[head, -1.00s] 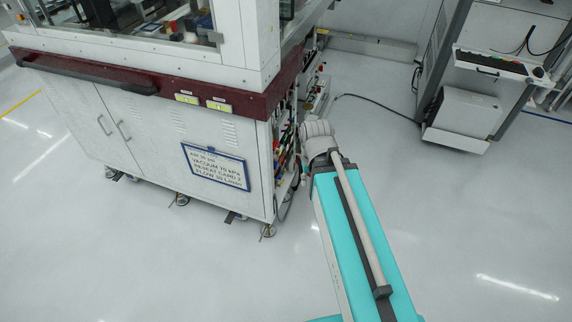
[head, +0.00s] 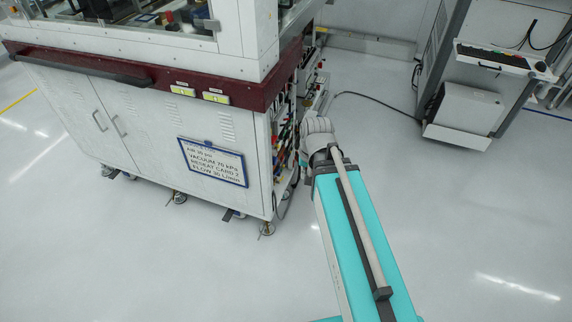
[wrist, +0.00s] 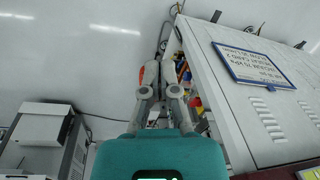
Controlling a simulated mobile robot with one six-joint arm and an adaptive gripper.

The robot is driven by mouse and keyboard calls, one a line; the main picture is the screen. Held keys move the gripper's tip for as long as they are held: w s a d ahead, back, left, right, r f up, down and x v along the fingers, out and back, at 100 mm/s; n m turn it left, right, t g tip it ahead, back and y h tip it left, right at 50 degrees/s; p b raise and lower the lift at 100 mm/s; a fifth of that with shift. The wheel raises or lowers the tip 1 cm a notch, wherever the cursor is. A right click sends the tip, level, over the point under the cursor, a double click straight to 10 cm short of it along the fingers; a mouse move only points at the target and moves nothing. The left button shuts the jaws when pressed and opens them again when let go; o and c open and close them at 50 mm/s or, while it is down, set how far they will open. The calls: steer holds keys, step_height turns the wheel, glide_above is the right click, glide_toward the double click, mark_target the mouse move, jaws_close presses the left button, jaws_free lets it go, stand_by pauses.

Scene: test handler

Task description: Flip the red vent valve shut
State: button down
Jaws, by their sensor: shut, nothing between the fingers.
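My gripper (wrist: 160,64) is shut and empty, beside the open side of the white test handler (wrist: 240,110) in the wrist view. A small orange-red part (wrist: 142,76) shows at the gripper's left finger; I cannot tell whether it is the red vent valve or whether the gripper touches it. Red, yellow and blue fittings (wrist: 197,103) show on the handler's side, right of the gripper. In the head view, my arm hides the gripper's fingertips, and the fittings panel (head: 280,135) is seen edge-on. The valve's position cannot be told.
A sign (head: 212,161) hangs on the handler's front, listing air, vacuum and flow values. A cart with a keyboard shelf (head: 500,62) stands to the right. A black cable (head: 375,103) lies on the floor between them. The floor in front is clear.

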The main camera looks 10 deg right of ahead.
steer(key=w+d+f+m+t+y+b, duration=0.2)
steer(key=w+f+m+t+b, duration=0.3)
steer(key=w+f+m+b, duration=0.9)
steer(key=w+d+f+m+t+y+b, duration=0.2)
steer(key=w+f+m+b, duration=1.2)
steer(key=b, duration=1.4)
step_height(320, 180, down, 5)
steer(key=w+d+t, duration=0.1)
steer(key=d+t, duration=0.1)
steer(key=t, duration=0.1)
steer(key=shift+d+f+t+y+b, duration=0.15)
steer(key=shift+d+t+y+b, duration=0.15)
steer(key=shift+d+t+y, duration=0.1)
steer(key=shift+w+a, duration=0.1)
steer(key=r+b+x, duration=0.1)
steer(key=b+x, duration=0.3)
steer(key=x, duration=0.9)
steer(key=shift+w+a+r, duration=0.3)
steer(key=shift+w+r, duration=0.05)
steer(key=shift+w, duration=0.05)
